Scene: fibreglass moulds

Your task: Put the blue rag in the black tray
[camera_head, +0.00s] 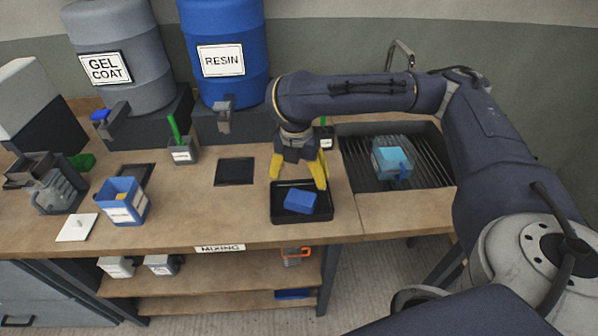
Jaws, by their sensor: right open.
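A blue rag (299,201), folded into a small block, lies inside the black tray (302,218) near the front of the bench. My right gripper (298,182) has yellow fingers and hangs over the back of the tray, just behind and above the rag. Its fingers are spread and nothing shows between them. One finger partly covers the tray's back right rim. My left gripper is not in this view.
A dark grated basin (360,170) holding a light blue container (391,160) is to the right. A blue bin (121,203) and a white square (76,227) are at the left. The resin drum (222,50) and gel coat drum (118,58) stand behind. Bare bench surrounds the tray's left side.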

